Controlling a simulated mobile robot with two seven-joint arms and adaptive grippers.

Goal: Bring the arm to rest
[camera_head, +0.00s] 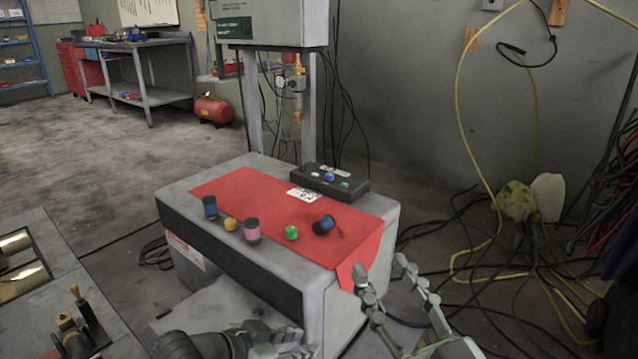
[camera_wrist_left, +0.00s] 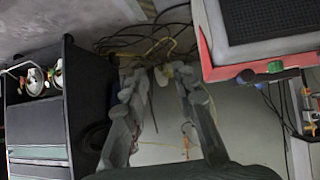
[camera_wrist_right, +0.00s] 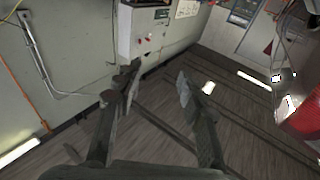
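My left gripper (camera_head: 290,345) is low at the bottom of the head view, in front of the grey machine cabinet and below its top. In the left wrist view its two fingers (camera_wrist_left: 162,76) are apart with nothing between them. My right gripper (camera_head: 380,268) is beside the cabinet's right front corner, fingers pointing up. In the right wrist view its fingers (camera_wrist_right: 158,72) are spread and empty. In the head view, the lower part of the left gripper's fingers is cut off by the frame edge.
Cables (camera_head: 480,270) cover the floor at right.

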